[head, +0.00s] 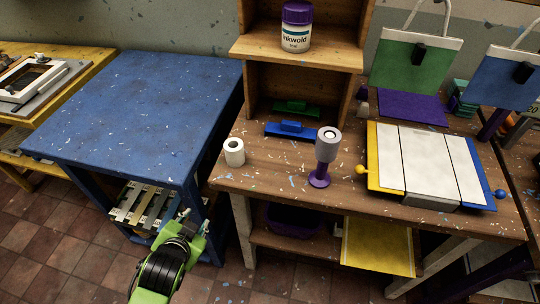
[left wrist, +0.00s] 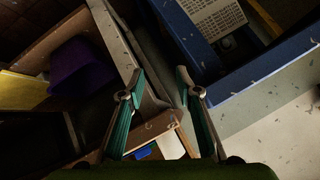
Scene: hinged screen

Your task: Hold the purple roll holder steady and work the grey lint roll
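The purple roll holder (head: 319,181) stands upright near the front edge of the wooden workbench (head: 270,182). The grey lint roll (head: 328,145) sits on top of it, and its lower end hides part of the holder's post. My left gripper (head: 192,217) is low in front of the benches, to the left of the holder and well apart from it. In the left wrist view its two fingers (left wrist: 160,78) are spread with nothing between them. The holder and roll are not recognisable in that view. My right gripper is in neither view.
A white roll (head: 234,152) stands left of the holder. A hinged three-panel screen (head: 430,160) with yellow and blue sides lies to the right. Blue and green blocks (head: 290,129) lie behind. The blue table (head: 150,105) at left is bare on top.

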